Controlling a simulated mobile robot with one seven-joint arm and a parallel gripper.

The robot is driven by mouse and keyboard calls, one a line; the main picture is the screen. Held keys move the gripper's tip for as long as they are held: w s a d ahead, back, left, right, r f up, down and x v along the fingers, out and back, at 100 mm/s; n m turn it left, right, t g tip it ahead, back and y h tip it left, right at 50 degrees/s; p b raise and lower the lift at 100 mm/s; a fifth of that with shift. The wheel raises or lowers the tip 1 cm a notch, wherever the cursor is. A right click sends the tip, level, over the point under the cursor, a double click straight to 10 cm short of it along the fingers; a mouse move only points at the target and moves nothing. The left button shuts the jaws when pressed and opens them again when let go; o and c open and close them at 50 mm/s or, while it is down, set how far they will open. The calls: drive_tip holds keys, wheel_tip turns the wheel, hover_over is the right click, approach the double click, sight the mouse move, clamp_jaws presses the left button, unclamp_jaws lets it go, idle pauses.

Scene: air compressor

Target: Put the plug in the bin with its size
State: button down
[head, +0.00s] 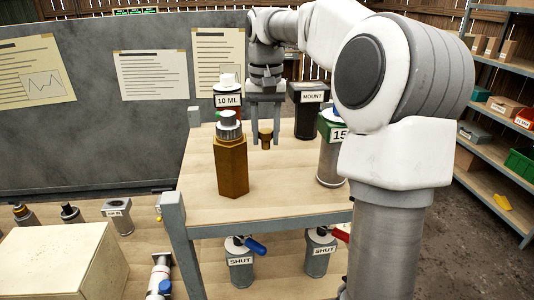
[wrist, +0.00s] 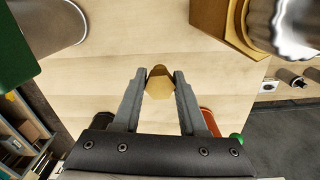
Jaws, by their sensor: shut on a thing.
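A small brass plug (head: 265,136) is pinched between the two grey fingertips of my gripper (head: 265,128). In the wrist view the brass plug (wrist: 159,84) shows a hexagonal end between the fingertips (wrist: 160,88). The gripper points down above the wooden bench top, near its back. I cannot tell whether the plug touches the wood, and no size mark is readable on it. On the shelves at right are a red-fronted bin (head: 524,119) with a small label, hard to read, and a green bin (head: 522,163).
A brass hexagonal body (head: 231,165) with a metal top stands left of my gripper. Labelled canisters stand around it: "10 ML" (head: 228,100), "MOUNT" (head: 310,112) and a green-topped "15" (head: 331,160), partly hidden by my arm. The bench's front middle is bare.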

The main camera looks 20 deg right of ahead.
sight(266, 149)
drive_tip(key=shift+f, duration=2.6)
drive_tip(key=shift+f, duration=0.1)
drive_tip(key=shift+c, duration=2.2)
unclamp_jaws()
